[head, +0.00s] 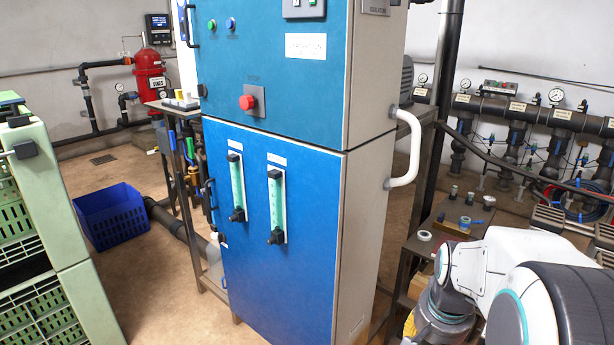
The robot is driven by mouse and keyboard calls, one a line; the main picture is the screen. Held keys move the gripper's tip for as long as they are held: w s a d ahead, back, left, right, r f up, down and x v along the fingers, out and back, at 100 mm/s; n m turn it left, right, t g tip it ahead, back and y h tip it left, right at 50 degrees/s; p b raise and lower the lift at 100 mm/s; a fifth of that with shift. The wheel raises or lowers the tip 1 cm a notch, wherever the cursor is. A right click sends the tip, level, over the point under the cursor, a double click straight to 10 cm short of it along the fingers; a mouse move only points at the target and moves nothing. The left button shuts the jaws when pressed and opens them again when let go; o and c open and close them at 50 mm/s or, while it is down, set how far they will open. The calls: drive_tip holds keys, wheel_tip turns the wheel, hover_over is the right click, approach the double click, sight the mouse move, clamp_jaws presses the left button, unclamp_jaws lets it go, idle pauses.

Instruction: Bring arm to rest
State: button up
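My arm shows at the lower right, with white links, dark joint covers and teal rings. It is bent, and a grey joint hangs at the bottom edge in front of a low metal table (425,250). My gripper is not in view; the arm runs out of the picture at the bottom, so I cannot see whether it holds anything.
A tall blue cabinet (290,200) fills the middle, with a white pipe handle (411,147) on its right side. Green crates (45,230) stand at left, a blue bin (110,215) on the floor. A pipe manifold (530,110) runs along the right wall.

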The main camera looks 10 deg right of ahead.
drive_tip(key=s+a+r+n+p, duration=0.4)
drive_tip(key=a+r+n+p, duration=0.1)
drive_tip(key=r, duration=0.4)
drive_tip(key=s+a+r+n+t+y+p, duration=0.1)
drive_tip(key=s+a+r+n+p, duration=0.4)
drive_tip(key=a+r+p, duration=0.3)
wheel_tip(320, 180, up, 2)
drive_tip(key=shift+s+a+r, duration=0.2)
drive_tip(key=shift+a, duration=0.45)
